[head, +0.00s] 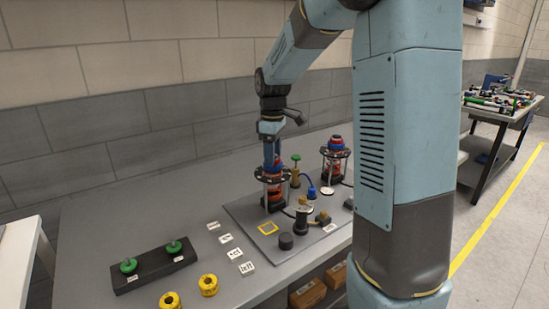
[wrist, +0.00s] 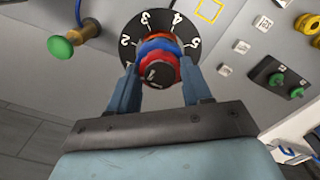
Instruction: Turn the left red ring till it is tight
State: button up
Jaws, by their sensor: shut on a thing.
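The left red ring (wrist: 163,59) is on the left post, around a black cap with a white mark, with a blue ring (wrist: 160,46) behind it and a black numbered dial (wrist: 190,22) beyond. My gripper (wrist: 160,72) has its two blue-grey fingers on either side of the ring and is shut on it. In the head view my gripper (head: 271,160) points down onto the left post, and its fingers hide much of the ring. The right post (head: 335,150) has a similar red and blue top and stands apart from my gripper.
A green-capped brass valve (head: 295,168) stands just right of the left post; it also shows in the wrist view (wrist: 75,38). Black and brass fittings (head: 302,215) stand in front. A black block with green knobs (head: 155,265) and yellow rings (head: 208,285) lie front left.

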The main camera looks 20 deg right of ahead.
jog(key=m, duration=0.7)
jog(key=o, duration=0.8)
jog(key=shift+r, duration=0.1)
notch_tip(320, 180, up, 6)
jog(key=shift+r, duration=0.4)
